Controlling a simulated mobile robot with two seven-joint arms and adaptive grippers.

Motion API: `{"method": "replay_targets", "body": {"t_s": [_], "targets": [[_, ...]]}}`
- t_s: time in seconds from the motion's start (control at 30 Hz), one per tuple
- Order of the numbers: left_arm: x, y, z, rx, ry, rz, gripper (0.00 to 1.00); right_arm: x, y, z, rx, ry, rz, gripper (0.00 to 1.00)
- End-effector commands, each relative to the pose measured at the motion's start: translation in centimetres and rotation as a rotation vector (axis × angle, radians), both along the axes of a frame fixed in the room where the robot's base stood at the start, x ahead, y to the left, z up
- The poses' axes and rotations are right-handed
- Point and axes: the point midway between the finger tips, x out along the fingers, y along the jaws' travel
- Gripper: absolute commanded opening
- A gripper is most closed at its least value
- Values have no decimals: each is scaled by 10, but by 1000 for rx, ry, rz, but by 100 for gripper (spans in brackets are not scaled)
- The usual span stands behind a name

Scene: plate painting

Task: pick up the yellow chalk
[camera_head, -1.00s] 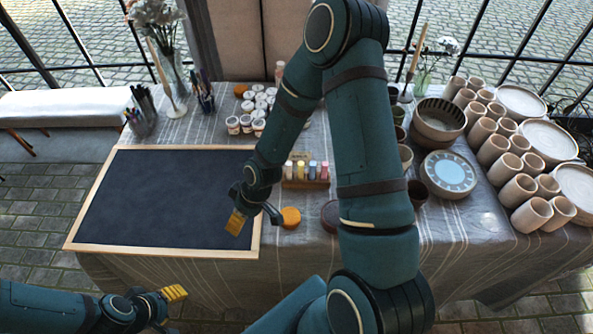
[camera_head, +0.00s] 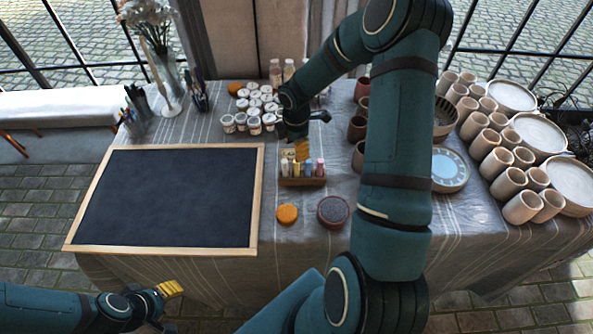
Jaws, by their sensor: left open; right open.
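The yellow chalk (camera_head: 296,170) stands in a small wooden holder (camera_head: 302,182) with white, blue and pink chalks beside it. My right gripper (camera_head: 303,151), with yellow finger pads, is open just above and behind the tops of the chalks in the picture. It does not visibly hold anything, and the exact gap to the chalk is hard to tell. My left gripper (camera_head: 172,290) is open and empty, low at the left near the table's front edge.
A framed blackboard (camera_head: 170,197) lies left of the holder. An orange round (camera_head: 287,214) and a dark round dish (camera_head: 333,211) lie in front of it. White paint jars (camera_head: 254,126) stand behind. Clay cups (camera_head: 497,160) and plates fill the right side.

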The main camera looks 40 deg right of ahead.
Motion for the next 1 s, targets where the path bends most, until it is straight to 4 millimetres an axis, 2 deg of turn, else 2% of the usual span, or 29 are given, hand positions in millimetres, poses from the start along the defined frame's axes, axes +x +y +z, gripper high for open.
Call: {"method": "replay_targets", "body": {"t_s": [0.1, 0.37, 0.63, 0.97, 1.0], "targets": [[0, 0, -3, 1, 0, 0, 47, 0, 0, -17, 1, 0, -1, 55], [0, 0, -5, 1, 0, 0, 47, 0, 0, -35, 1, 0, -1, 55], [-1, -1, -10, 1, 2, -2, 47, -1, -1, -72, 1, 0, -1, 55], [-1, -1, -11, 1, 3, -3, 47, 0, -1, -77, 0, -2, -1, 55], [-1, -1, -10, 1, 4, -2, 47, 0, -1, -77, 0, -2, -2, 47]]}}
